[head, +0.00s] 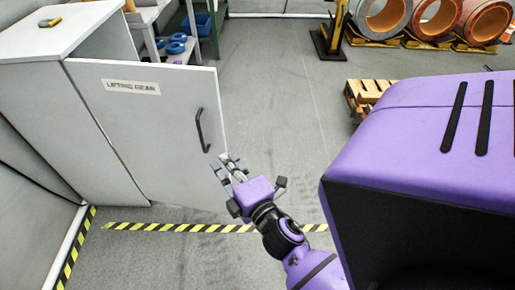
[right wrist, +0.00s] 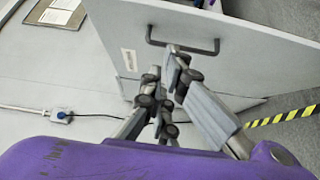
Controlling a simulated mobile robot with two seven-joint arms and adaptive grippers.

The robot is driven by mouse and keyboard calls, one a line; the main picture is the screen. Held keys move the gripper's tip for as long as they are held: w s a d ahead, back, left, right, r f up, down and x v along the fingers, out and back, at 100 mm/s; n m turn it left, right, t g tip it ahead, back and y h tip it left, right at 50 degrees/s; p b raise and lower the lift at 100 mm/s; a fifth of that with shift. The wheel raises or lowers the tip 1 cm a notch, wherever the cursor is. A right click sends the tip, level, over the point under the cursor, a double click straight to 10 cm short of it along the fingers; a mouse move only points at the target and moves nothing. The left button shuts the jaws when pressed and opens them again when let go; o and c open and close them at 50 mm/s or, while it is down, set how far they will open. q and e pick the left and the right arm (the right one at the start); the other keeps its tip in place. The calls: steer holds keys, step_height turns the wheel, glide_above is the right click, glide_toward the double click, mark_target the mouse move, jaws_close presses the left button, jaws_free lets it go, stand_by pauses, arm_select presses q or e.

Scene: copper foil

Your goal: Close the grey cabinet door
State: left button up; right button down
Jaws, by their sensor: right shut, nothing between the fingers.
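The grey cabinet door (head: 150,125) stands open, swung out from the grey cabinet (head: 55,110), with a gap into the cabinet behind its top edge. It carries a label and a black bar handle (head: 202,130) near its free edge. My right gripper (head: 228,167) is shut and empty, just below and right of the handle, close to the door's free edge. In the right wrist view, the fingers (right wrist: 170,75) are in front of the door face (right wrist: 230,45), just below the handle (right wrist: 183,46). Whether they touch the door I cannot tell. My left gripper is out of view.
Yellow-black floor tape (head: 190,228) runs below the door. A shelf with blue rings (head: 176,45) stands behind the cabinet. A wooden pallet (head: 368,93) and copper coils (head: 435,18) are at the back right. The floor between (head: 285,100) is clear.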

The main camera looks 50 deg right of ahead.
steer(key=p, duration=0.1)
glide_above(214, 129)
steer(key=s+a, duration=0.4)
steer(key=s, duration=0.1)
steer(key=shift+w+d+n, duration=0.3)
steer(key=shift+w+d, duration=0.05)
steer(key=shift+w, duration=0.1)
steer(key=shift+d, duration=0.15)
